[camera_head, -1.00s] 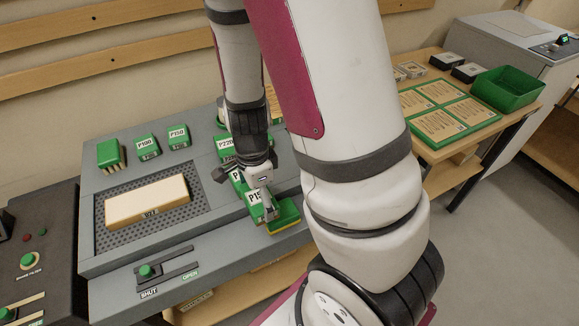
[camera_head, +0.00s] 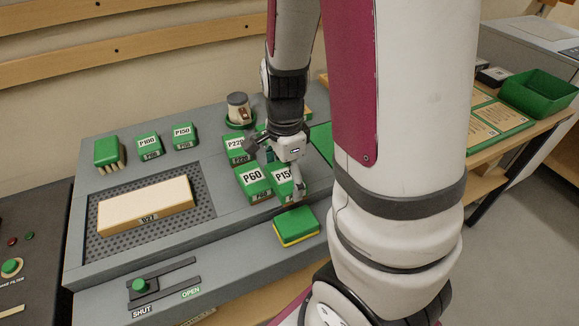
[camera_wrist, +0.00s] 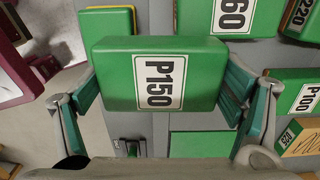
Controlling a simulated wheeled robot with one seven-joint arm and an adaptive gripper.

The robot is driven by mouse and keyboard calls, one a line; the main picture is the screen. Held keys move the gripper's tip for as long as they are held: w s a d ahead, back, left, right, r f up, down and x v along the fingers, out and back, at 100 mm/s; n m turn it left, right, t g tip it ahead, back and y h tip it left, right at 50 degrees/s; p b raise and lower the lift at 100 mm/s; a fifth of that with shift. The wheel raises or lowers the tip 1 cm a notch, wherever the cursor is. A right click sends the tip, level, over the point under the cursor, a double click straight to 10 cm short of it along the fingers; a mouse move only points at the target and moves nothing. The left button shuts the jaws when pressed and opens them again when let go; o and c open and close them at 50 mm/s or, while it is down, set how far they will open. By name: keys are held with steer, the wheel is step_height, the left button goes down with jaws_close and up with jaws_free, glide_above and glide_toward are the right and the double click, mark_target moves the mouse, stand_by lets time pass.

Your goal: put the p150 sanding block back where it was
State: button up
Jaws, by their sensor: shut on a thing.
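My gripper (camera_head: 281,168) is shut on a green P150 sanding block (camera_head: 284,178). In the wrist view, the block (camera_wrist: 118,75) sits between the two fingers of my gripper (camera_wrist: 162,92), its white label facing the camera. In the head view it appears just right of the green P60 block (camera_head: 253,178). I cannot tell whether its underside touches the bench.
A green and yellow pad (camera_head: 296,226) lies at the bench's front edge, near the held block. The P220 block (camera_head: 237,144) stands behind P60. A tan block (camera_head: 145,205) rests on the perforated plate (camera_head: 204,204). A slider (camera_head: 140,286) is at front left.

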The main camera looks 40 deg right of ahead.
steer(key=w+d, duration=0.1)
steer(key=d, duration=0.1)
steer(key=w+d, duration=0.2)
steer(key=w+d+f, duration=0.1)
steer(key=d, duration=0.1)
steer(key=shift+w+d+b, duration=0.1)
steer(key=shift+w+b, duration=0.2)
steer(key=shift+w, duration=0.1)
steer(key=shift+f, duration=1.65)
steer(key=shift+f+b, duration=0.15)
steer(key=shift+b, duration=0.15)
steer(key=o, duration=1)
steer(key=shift+c, duration=0.2)
